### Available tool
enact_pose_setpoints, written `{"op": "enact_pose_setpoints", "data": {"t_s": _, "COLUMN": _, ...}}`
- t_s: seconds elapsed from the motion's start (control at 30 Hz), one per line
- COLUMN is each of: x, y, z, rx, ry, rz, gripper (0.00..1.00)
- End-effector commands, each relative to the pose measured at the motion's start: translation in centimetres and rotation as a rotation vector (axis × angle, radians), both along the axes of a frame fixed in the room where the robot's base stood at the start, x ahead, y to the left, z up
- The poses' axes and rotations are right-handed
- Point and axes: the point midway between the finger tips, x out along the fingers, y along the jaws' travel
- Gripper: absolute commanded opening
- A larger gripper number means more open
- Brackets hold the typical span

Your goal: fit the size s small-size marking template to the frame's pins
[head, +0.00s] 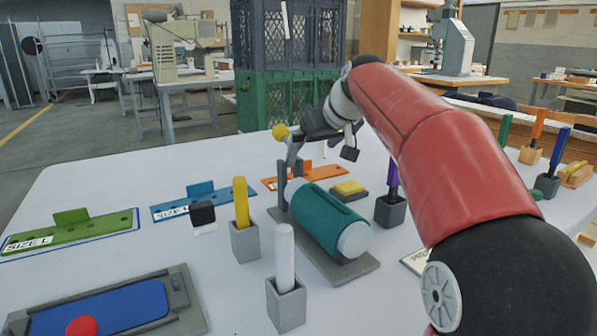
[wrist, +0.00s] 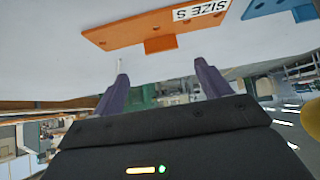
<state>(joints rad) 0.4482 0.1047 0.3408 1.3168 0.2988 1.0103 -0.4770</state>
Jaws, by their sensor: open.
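The size S template is a flat orange plate with an upright tab and a white SIZE S label. It lies on the white table behind the press in the head view (head: 327,175) and at the top of the wrist view (wrist: 125,33). My gripper (head: 338,148) is open and empty, above the table near this template. In the wrist view its two purple fingers (wrist: 163,82) point toward the template, apart from it. A grey frame (head: 190,312) holding a blue plate with a red disc is at the front left; I cannot make out its pins clearly.
A teal press cylinder (head: 325,218) with a yellow-ball lever stands mid-table. Blue (head: 180,207) and green (head: 75,235) templates lie left. Upright yellow (head: 241,203) and white (head: 284,255) tools in grey blocks and a black-and-white block (head: 203,213) stand between press and frame.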

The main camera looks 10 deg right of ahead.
Motion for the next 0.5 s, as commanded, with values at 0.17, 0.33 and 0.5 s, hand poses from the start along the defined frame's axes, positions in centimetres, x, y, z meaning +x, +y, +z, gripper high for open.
{"op": "enact_pose_setpoints", "data": {"t_s": 0.17, "x": 1.3, "y": 0.5, "z": -1.7, "rx": 0.0, "ry": 0.001, "rz": -0.001, "gripper": 0.76}}
{"op": "enact_pose_setpoints", "data": {"t_s": 0.33, "x": 2.5, "y": 1.2, "z": -3.7, "rx": 0.0, "ry": 0.002, "rz": 0.001, "gripper": 0.76}}
{"op": "enact_pose_setpoints", "data": {"t_s": 0.5, "x": 3.9, "y": 1.7, "z": -5.2, "rx": 0.001, "ry": 0.0, "rz": 0.0, "gripper": 0.76}}
